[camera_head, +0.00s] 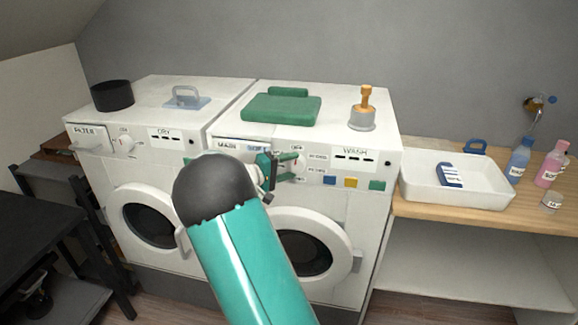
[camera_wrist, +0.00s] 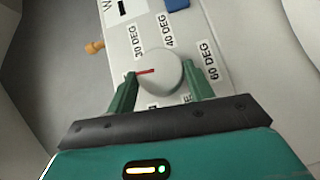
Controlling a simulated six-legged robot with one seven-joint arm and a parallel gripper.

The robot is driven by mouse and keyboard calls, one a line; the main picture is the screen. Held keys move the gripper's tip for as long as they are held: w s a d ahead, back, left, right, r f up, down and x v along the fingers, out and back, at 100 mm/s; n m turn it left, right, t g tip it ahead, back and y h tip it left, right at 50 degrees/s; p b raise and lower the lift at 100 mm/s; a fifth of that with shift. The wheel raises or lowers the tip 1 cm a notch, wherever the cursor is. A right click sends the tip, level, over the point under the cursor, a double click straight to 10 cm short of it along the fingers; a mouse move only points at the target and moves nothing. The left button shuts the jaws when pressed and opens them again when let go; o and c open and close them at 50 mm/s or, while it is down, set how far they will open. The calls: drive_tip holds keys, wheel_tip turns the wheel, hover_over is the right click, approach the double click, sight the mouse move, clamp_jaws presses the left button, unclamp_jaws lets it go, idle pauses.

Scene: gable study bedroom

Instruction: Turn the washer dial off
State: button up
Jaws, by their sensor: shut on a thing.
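The washer (camera_head: 345,215) is the white front-loader on the right, with a WASH label on its panel. Its round white dial (camera_wrist: 158,74) has a red pointer line that points left in the wrist view, close to the left finger. 30 DEG, 40 DEG and 60 DEG labels show around it; an OFF label (camera_head: 297,148) shows above the dial in the head view. My gripper (camera_wrist: 158,88) is shut on the dial, one green finger on each side. In the head view my gripper (camera_head: 292,165) reaches the panel and mostly hides the dial.
A dryer (camera_head: 125,170) stands to the left. A white tray (camera_head: 455,199) and bottles (camera_head: 520,157) are on the wooden counter. A dark table (camera_head: 40,235) is at left.

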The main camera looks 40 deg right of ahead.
drive_tip(key=shift+s+d+n+g+h, duration=0.1)
drive_tip(key=shift+n+g+h, duration=0.2)
drive_tip(key=shift+n+h, duration=0.1)
drive_tip(key=shift+f, duration=0.1)
drive_tip(key=o, duration=1)
drive_tip(key=shift+d, duration=0.1)
drive_tip(key=a, duration=0.4)
drive_tip(key=w+a, duration=0.1)
drive_tip(key=a, duration=0.9)
drive_tip(key=shift+w+f, duration=0.1)
drive_tip(key=shift+w, duration=0.3)
drive_tip(key=shift+s, duration=0.1)
